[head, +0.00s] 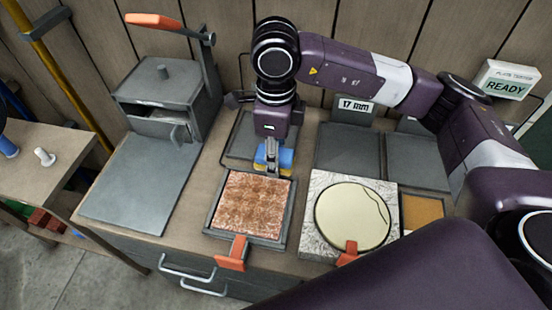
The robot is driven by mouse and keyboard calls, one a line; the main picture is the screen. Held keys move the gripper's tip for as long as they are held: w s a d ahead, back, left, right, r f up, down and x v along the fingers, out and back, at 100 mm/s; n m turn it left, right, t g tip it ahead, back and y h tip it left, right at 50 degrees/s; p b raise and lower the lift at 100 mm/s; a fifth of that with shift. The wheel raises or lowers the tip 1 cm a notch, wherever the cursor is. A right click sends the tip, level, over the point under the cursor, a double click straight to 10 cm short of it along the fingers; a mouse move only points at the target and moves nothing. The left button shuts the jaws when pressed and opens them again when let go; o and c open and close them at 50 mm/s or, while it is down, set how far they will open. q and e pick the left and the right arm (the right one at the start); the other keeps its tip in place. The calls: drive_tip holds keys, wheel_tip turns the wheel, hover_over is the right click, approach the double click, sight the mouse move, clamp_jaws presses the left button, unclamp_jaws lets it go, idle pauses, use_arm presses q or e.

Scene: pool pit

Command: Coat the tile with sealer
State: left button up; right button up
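A mottled reddish-brown tile (253,203) lies in a grey tray (210,217) with an orange clamp or handle (233,254) at its front edge. My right gripper (271,166) reaches down just behind the tile's back edge. Its fingers look close together on a blue block with a yellow underside (287,157), like an applicator pad. The fingers hide part of the block, and I cannot tell whether it touches the tile. My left gripper is not in view.
A pale round disc (350,215) with a dark curved line sits on a stone-patterned square right of the tile. A grey press-like box (165,95) with an orange lever stands at the left. A sign reads READY (505,80). A grey plate (140,180) is bare.

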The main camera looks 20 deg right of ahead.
drive_tip(key=shift+r, duration=0.4)
drive_tip(key=shift+r+p, duration=0.8)
drive_tip(key=shift+r, duration=0.55)
